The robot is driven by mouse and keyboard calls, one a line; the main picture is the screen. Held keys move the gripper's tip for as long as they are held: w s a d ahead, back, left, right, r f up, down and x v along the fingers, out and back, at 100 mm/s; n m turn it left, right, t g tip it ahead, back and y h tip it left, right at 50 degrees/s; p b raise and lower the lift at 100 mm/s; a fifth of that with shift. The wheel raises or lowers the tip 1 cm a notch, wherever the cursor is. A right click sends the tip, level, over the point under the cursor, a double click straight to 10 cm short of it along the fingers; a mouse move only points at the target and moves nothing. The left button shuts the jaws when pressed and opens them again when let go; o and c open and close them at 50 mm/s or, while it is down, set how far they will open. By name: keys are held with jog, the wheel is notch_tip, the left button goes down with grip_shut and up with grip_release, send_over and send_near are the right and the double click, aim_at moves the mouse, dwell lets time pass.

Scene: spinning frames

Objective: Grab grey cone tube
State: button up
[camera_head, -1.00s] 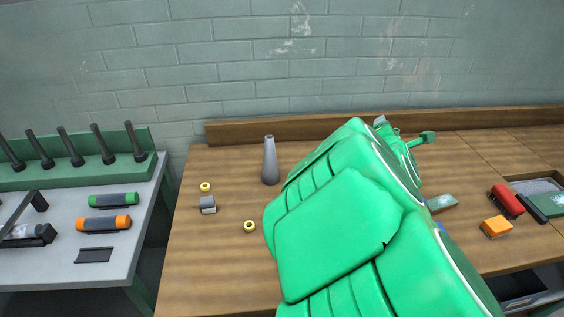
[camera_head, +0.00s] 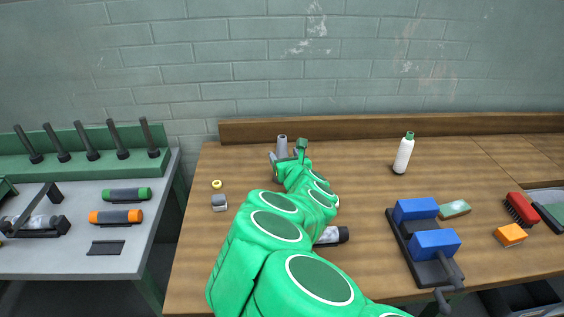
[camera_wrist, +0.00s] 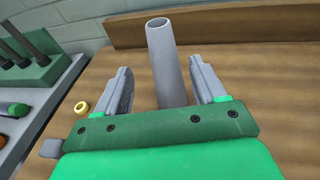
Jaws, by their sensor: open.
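The grey cone tube (camera_head: 282,146) stands upright on the wooden bench near its back ledge. Its open, narrower top shows in the wrist view (camera_wrist: 164,55), and its lower part is hidden behind my gripper's body there. My gripper (camera_wrist: 164,85) is open, with one grey finger on each side of the tube. I see gaps between the tube and both fingers. In the head view my gripper (camera_head: 286,158) is at the tube, partly hidden by my green arm.
A yellow ring (camera_head: 216,184) and a small grey block (camera_head: 219,202) lie left of my arm. A white bottle (camera_head: 403,154), a blue-jawed vise (camera_head: 436,245) and an orange block (camera_head: 510,235) stand to the right. A wooden ledge (camera_head: 380,128) runs along the wall.

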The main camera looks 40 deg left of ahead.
aim_at(284, 151)
jog(key=shift+w+x, duration=0.25)
jog(key=shift+x, duration=1.75)
jog(key=shift+w+a, duration=0.35)
jog(key=shift+a, duration=0.1)
grip_shut()
jog(key=shift+r, duration=0.1)
